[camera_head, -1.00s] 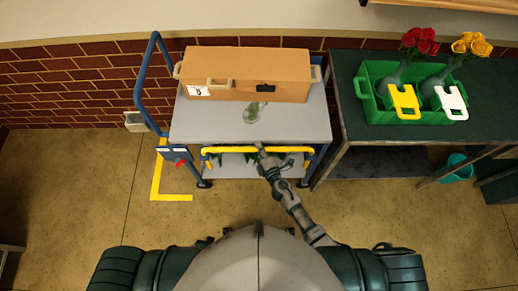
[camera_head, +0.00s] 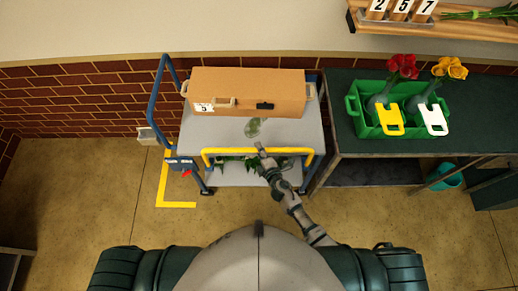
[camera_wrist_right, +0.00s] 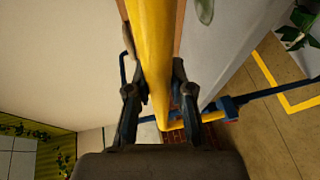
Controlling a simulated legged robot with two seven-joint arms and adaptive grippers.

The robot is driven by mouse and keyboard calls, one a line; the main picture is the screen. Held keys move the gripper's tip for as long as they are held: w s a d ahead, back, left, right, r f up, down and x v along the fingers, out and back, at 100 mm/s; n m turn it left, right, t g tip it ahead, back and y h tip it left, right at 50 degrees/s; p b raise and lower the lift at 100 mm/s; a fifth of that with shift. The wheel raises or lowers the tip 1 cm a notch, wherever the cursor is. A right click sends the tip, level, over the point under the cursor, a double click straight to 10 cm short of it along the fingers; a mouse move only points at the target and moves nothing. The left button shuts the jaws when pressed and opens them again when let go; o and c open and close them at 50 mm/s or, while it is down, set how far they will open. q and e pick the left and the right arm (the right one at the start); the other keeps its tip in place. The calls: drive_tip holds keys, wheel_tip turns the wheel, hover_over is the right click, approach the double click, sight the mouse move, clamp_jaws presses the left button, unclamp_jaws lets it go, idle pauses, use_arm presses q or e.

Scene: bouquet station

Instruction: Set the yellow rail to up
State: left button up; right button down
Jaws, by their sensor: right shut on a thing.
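The yellow rail (camera_head: 230,152) runs along the front of the blue-framed cart (camera_head: 200,140), level with the front edge of its grey top. Its bent ends point down towards the lower shelf. My right gripper (camera_head: 261,148) is at the middle of the rail. In the right wrist view the yellow rail (camera_wrist_right: 153,50) passes between the two fingers of my right gripper (camera_wrist_right: 155,85), which is shut on it. My left gripper is not in view.
On the cart top are a brown box (camera_head: 250,88) and a clear vase (camera_head: 253,128). Leafy stems lie on the lower shelf. At right, a dark table (camera_head: 400,150) carries a green crate (camera_head: 375,130) with flowers. Yellow tape (camera_head: 175,204) marks the floor at left.

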drive_tip(key=shift+w+r, duration=0.15)
drive_tip(key=shift+r, duration=0.15)
drive_tip(key=c, duration=1)
unclamp_jaws()
drive_tip(key=shift+s+f, duration=0.15)
drive_tip(key=shift+s, duration=0.05)
drive_tip(key=shift+s+d, duration=0.2)
drive_tip(key=shift+s, duration=0.1)
drive_tip(key=v, duration=1.1)
drive_tip(key=shift+s, duration=0.1)
